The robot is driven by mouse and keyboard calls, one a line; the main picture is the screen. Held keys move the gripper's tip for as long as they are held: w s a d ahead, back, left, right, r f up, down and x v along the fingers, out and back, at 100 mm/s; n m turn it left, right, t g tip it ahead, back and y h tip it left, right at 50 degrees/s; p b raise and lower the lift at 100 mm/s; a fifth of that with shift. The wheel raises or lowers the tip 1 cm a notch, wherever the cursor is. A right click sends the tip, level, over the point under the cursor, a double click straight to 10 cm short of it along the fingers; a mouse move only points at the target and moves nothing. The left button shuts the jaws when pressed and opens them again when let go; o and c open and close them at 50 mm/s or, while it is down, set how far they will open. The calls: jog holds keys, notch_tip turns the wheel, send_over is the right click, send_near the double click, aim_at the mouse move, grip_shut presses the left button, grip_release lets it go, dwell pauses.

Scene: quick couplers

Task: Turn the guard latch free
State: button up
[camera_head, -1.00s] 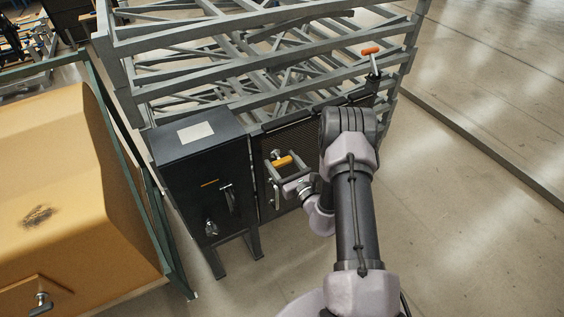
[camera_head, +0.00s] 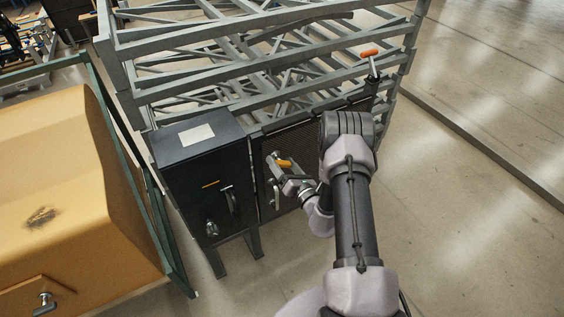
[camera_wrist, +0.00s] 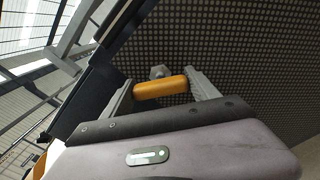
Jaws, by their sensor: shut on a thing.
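The guard latch has an orange-yellow handle (camera_head: 285,163) on a grey pivot, set on the dark mesh guard panel (camera_head: 295,143). The handle also shows in the wrist view (camera_wrist: 160,88), lying across the space between my two fingers, with the grey pivot knob (camera_wrist: 160,71) just beyond it. My gripper (camera_wrist: 160,92) is shut on the handle, one finger at each end of it. In the head view my gripper (camera_head: 279,171) is at the panel, and my wrist partly covers the latch's lower side.
A dark cabinet (camera_head: 190,165) with a handle and knob stands left of the panel. A grey lattice frame (camera_head: 180,65) rises behind. An orange-topped lever (camera_head: 369,53) stands at upper right. A yellow housing (camera_head: 70,190) fills the left. Floor at right is clear.

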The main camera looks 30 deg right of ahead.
jog(key=m+p, duration=0.1)
jog(key=m, duration=0.4)
jog(key=shift+m, duration=0.3)
jog(key=m+p, duration=0.1)
jog(key=m, duration=0.4)
jog(key=shift+f+m, duration=0.1)
jog(key=shift+m, duration=0.3)
jog(key=o, duration=1.4)
jog(key=shift+c, duration=0.2)
jog(key=s+p, duration=0.3)
jog(key=s, duration=1.4)
jog(key=shift+s+d, duration=0.2)
jog(key=shift+d, duration=0.15)
